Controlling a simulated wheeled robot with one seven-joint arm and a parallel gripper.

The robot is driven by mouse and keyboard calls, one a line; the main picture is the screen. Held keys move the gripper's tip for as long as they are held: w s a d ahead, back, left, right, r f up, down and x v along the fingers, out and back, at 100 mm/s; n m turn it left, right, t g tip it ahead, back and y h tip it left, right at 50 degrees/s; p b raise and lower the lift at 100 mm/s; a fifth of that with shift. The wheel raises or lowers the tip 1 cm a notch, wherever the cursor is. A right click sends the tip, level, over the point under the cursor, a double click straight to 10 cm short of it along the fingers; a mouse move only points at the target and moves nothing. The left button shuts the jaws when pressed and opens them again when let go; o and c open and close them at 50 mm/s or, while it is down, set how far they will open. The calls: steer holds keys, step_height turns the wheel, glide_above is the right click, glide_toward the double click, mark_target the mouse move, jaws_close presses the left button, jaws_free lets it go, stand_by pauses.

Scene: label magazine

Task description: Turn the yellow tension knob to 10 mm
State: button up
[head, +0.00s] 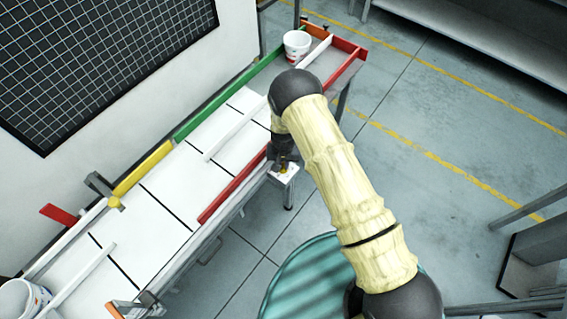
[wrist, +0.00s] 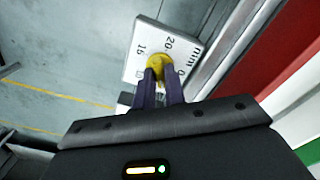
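The yellow tension knob (wrist: 158,65) sits on a white scale plate (wrist: 146,38) with black marks; I can read "20", "mm" and what looks like "16". A pointer on the knob cannot be made out. The two dark fingers of my gripper (wrist: 159,73) stand close together on either side of the knob, seemingly shut on it, and cover its near part. In the head view, the plate (head: 287,176) is on a small bracket at the table's right edge. My gripper (head: 284,165) reaches down to it and mostly hides the knob.
A red rail (head: 232,186) runs along the table edge just beside the plate. A white rail (head: 236,131) lies across the table behind. A white tub (head: 297,45) stands at the far end, another (head: 22,299) at the near left. Open floor lies to the right.

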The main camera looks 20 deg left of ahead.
jaws_close()
steer(key=shift+m+b, duration=0.4)
steer(key=shift+b, duration=0.05)
steer(key=shift+f+m+b, duration=0.15)
steer(key=shift+m+b, duration=0.65)
steer(key=shift+m, duration=0.1)
steer(key=m+b, duration=0.2)
steer(key=m, duration=0.2)
steer(key=shift+b, duration=0.3)
steer(key=m+b, duration=0.1)
steer(key=m, duration=0.3)
steer(key=shift+m, duration=0.4)
steer(key=shift+r+m+b, duration=0.2)
steer(key=shift+m+b, duration=0.15)
steer(key=shift+m, duration=1.55)
